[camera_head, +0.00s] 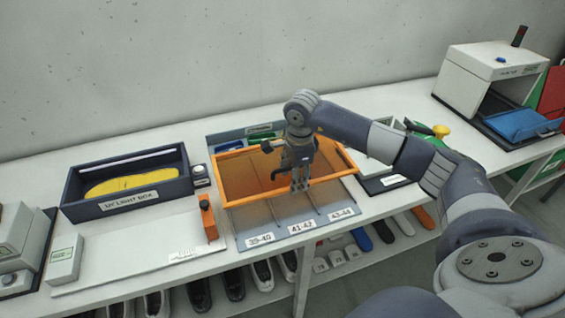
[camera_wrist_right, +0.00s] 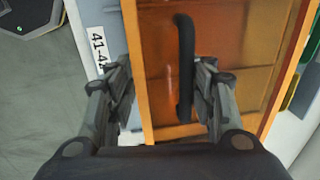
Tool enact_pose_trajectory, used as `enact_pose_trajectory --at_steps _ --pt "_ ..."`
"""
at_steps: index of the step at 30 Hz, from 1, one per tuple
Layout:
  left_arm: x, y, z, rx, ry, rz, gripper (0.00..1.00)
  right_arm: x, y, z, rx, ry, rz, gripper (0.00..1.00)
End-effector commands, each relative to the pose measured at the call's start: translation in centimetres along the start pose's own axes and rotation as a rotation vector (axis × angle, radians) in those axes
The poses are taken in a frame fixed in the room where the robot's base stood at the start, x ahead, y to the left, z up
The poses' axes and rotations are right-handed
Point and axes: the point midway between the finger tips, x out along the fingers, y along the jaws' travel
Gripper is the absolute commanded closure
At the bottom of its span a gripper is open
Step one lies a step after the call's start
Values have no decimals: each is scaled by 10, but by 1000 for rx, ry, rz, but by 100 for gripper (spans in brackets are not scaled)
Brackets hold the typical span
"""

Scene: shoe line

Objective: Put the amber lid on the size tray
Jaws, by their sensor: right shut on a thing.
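The amber lid (camera_head: 237,176) is a see-through amber panel with an orange frame and a dark handle. The handle shows in the right wrist view (camera_wrist_right: 184,65). The grey-blue size tray (camera_head: 275,212) is on the table under the lid. Its front strip, labelled 39-40, 41-42 and 43-44, is uncovered, and its back edge shows behind the lid. I cannot tell whether lid and tray touch. My left gripper is not in view.
A white machine (camera_head: 490,75) with a blue tray is at right.

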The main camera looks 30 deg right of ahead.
Motion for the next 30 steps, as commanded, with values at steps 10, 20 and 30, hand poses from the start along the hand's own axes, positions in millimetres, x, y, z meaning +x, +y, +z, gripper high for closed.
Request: enact_pose_trajectory --at_steps 10,20,30 --pt "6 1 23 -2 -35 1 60 11 1 0 -1 -1 1 100" --pt "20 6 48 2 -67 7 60 41 6 0 0 0 1 100" --pt "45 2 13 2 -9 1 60 76 10 0 -1 0 -1 100"
